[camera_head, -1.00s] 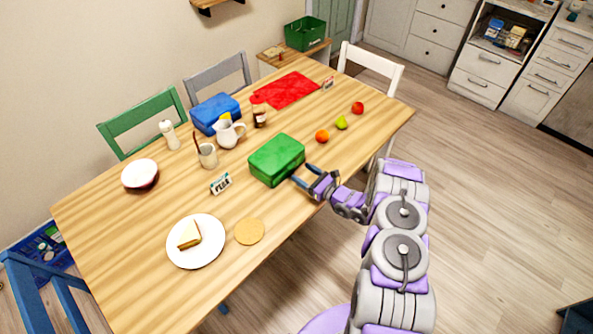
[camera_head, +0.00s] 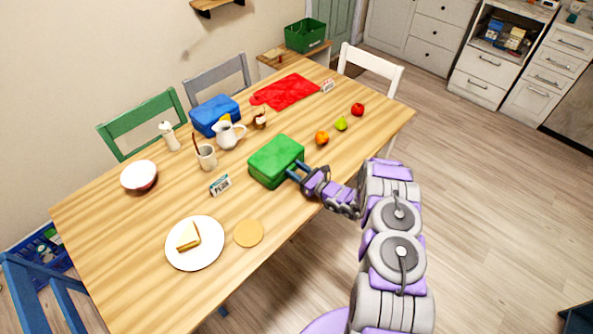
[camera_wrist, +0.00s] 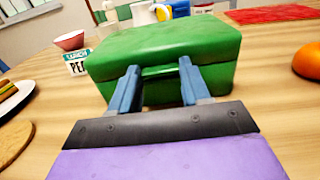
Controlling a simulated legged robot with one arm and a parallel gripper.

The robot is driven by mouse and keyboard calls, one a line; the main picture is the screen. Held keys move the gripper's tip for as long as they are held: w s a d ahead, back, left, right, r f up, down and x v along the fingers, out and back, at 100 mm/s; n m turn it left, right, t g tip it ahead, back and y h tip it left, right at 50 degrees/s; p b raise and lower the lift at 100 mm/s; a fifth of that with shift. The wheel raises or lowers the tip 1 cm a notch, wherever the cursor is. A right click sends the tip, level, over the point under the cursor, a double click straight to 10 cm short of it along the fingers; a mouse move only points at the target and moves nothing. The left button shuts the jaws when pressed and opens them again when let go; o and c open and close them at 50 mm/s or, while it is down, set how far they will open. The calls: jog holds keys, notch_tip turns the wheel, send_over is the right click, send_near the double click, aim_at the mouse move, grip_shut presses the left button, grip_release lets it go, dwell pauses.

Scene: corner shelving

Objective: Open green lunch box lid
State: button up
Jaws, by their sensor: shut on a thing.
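The green lunch box (camera_head: 275,158) stands on the wooden table near its front edge, with its lid closed. In the wrist view the green lunch box (camera_wrist: 165,50) fills the middle, its front side facing me. My gripper (camera_head: 293,169) is at the front side of the box, reaching in from the right. In the wrist view my gripper (camera_wrist: 159,72) has one blue finger on each side of the front handle or latch area below the lid edge. It is shut on that part of the box, with the fingers still apart. The exact contact is partly hidden by the fingers.
On the wooden table (camera_head: 120,235), an orange (camera_head: 322,138), a pear (camera_head: 341,124) and an apple (camera_head: 358,109) lie right of the box. A small sign (camera_head: 220,185), a mug (camera_head: 207,157) and a white pitcher (camera_head: 228,134) stand left. A plate (camera_head: 195,258) with a sandwich lies in front.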

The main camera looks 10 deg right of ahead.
grip_shut()
